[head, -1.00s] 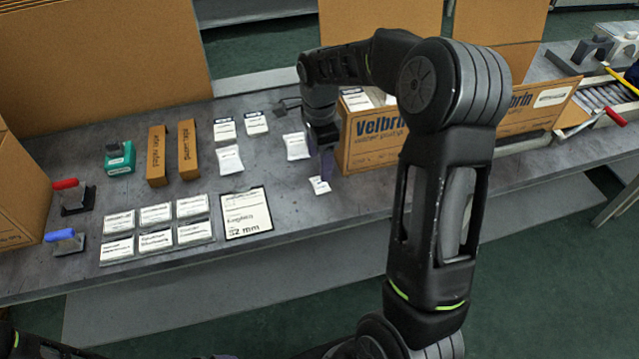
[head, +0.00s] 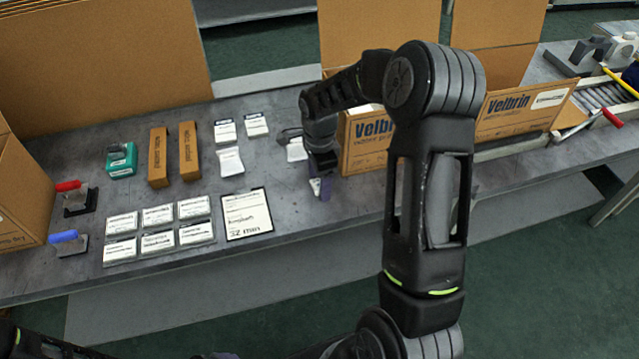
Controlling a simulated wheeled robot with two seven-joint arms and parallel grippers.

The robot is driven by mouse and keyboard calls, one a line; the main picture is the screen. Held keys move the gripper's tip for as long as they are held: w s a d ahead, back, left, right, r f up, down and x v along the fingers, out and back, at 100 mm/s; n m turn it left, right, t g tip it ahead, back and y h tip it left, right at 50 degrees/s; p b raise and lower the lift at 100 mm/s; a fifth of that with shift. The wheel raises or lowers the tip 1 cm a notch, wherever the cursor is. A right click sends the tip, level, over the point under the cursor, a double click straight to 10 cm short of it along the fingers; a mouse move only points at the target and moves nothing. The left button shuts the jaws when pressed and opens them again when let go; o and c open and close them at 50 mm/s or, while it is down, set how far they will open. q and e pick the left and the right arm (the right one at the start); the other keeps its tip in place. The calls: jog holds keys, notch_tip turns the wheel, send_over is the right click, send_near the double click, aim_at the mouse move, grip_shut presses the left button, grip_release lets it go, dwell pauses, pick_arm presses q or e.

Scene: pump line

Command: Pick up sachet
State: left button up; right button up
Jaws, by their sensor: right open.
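White sachets with dark top edges lie flat on the grey table: two at the back (head: 225,131) (head: 256,124) and one in front of them (head: 230,161). Another white sachet (head: 297,150) lies just left of the Velbrin carton, partly hidden by my right wrist. My right gripper (head: 321,188) is open and points down close to the table, in front of that sachet. A small white piece (head: 315,186) shows at its fingers; I cannot tell whether they touch it. My left gripper is not in view.
The open Velbrin carton (head: 365,150) stands right beside my right gripper, with another carton (head: 510,110) farther right. Two brown boxes (head: 157,157) (head: 189,151), several labelled packets (head: 158,215), a card (head: 246,214) and stamps (head: 68,240) lie to the left.

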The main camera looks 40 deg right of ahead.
aim_at(319, 184)
dwell(0.5)
jog(key=c, duration=1.4)
jog(key=shift+r, duration=0.15)
notch_tip(319, 184, up, 10)
jog(key=shift+f+b, duration=0.1)
jog(key=shift+b, duration=0.65)
